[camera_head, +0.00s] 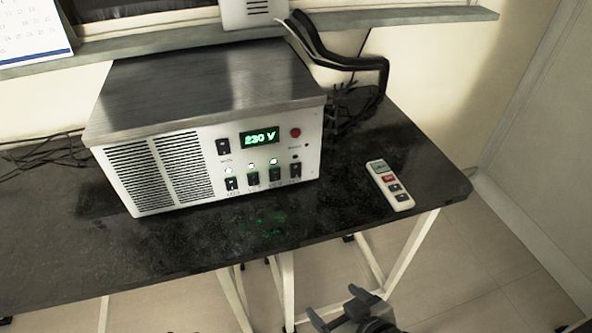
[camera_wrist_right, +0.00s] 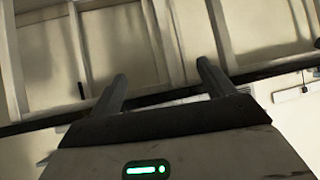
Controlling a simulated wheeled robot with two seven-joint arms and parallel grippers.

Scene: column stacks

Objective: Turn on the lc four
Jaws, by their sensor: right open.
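A metal-topped power unit (camera_head: 205,95) with a white front stands on the dark table. Its display (camera_head: 260,138) reads 230 V in green. A row of small black switches runs along the lower front; the rightmost switch (camera_head: 295,170) has no clearly lit lamp above it. Lamps over the middle switches look lit. The switch labels are too small to read, so I cannot tell which is lc four. My right gripper (camera_head: 334,303) is open and empty, in front of and below the table edge; its fingers also show in the right wrist view (camera_wrist_right: 162,80). My left gripper is not in view.
A white remote (camera_head: 390,186) lies on the dark table (camera_head: 345,215) right of the unit. Black cables (camera_head: 345,60) hang behind the unit's right side. The tabletop directly before the unit is clear. White table legs (camera_head: 410,250) stand below.

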